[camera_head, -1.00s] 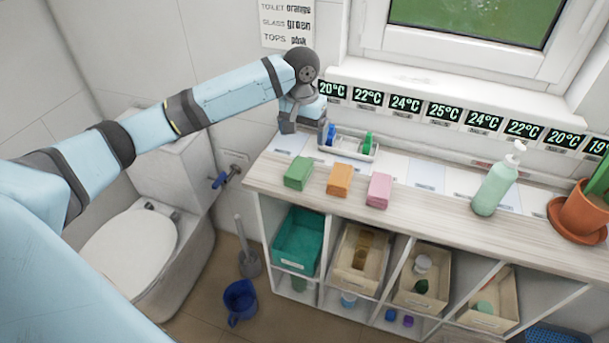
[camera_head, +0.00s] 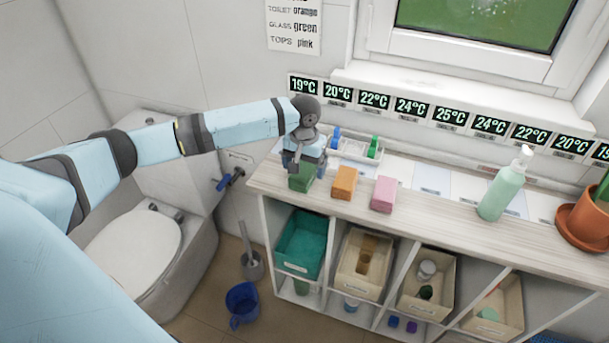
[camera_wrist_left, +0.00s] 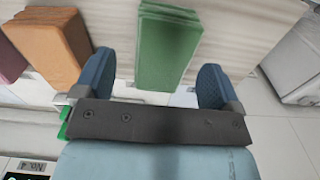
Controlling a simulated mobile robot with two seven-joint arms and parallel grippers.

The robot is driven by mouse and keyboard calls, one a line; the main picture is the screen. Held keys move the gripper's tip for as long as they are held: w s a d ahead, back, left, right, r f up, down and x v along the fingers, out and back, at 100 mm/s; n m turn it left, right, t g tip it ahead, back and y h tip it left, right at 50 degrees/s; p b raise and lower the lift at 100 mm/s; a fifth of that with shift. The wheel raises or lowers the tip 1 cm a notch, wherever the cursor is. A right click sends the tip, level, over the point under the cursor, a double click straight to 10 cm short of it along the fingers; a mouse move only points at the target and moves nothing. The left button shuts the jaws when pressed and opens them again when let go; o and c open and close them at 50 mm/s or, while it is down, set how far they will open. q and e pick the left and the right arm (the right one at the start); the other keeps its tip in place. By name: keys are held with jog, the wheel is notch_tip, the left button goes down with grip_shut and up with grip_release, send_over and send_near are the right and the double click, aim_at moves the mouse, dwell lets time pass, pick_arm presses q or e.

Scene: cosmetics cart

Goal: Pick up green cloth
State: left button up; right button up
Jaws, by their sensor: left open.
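The green cloth (camera_head: 301,177) is a folded block on the left end of the shelf top. My left gripper (camera_head: 299,160) is over it in the head view, its jaws pointing down. In the left wrist view the green cloth (camera_wrist_left: 167,45) lies ahead of and between the two open blue fingers of the left gripper (camera_wrist_left: 155,85), with a gap to each finger. The cloth is not gripped. My right gripper is in neither view.
An orange cloth (camera_head: 343,182) and a pink cloth (camera_head: 384,194) lie to the right. Behind is a white tray (camera_head: 355,152) with blue and green items. A green pump bottle (camera_head: 503,187) and a potted plant (camera_head: 584,222) stand further right. Bins (camera_head: 301,245) sit below.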

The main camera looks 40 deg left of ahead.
aim_at(304, 170)
pick_arm(q)
jog(key=shift+f, duration=0.95)
jog(key=shift+c, duration=0.2)
jog(key=c, duration=1)
jog(key=shift+o, duration=0.2)
jog(key=shift+r, duration=0.1)
notch_tip(304, 170, up, 20)
jog(key=shift+p, duration=0.4)
jog(key=shift+o, duration=0.4)
